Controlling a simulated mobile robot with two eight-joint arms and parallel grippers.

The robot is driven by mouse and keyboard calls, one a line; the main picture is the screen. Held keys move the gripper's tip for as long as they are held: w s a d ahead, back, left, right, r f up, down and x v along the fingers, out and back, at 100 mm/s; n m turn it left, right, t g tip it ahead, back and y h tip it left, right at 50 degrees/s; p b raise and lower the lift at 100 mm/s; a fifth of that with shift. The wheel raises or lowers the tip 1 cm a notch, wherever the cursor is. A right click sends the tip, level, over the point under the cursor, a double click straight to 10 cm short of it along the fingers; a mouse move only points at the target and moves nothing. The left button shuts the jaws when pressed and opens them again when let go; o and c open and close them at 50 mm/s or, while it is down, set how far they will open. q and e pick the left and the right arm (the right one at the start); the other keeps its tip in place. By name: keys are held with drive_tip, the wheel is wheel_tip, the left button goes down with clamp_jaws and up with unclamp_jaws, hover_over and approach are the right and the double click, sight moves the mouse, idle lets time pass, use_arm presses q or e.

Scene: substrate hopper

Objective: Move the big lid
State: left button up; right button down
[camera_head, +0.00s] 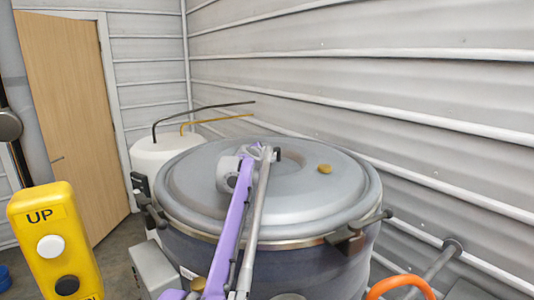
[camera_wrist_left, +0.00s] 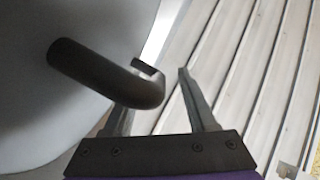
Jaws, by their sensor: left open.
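The big lid (camera_head: 200,185) is a round grey disc lying on top of a dark hopper drum (camera_head: 300,268) in the head view. A purple arm reaches across it from the bottom, with my left gripper (camera_head: 270,152) near the lid's middle. In the left wrist view, the left gripper (camera_wrist_left: 163,68) is open. A dark curved handle (camera_wrist_left: 88,72) stands on a pale grey surface there; its bent end overlaps the left finger. Whether it touches the finger cannot be told. My right gripper is not in view.
A yellow UP control box (camera_head: 45,240) stands at the lower left. A white tank (camera_head: 150,158) with thin pipes is behind the lid. Corrugated wall (camera_head: 420,100) runs close along the right. Clamps (camera_head: 345,238) sit on the drum's rim; an orange hose (camera_head: 400,282) is lower right.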

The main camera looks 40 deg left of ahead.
use_arm(q)
drive_tip(key=v, duration=1)
drive_tip(key=shift+d+r+p, duration=0.1)
drive_tip(key=shift+r+p, duration=0.1)
drive_tip(key=shift+p, duration=0.15)
drive_tip(key=shift+s+d, duration=0.2)
drive_tip(key=shift+s, duration=0.2)
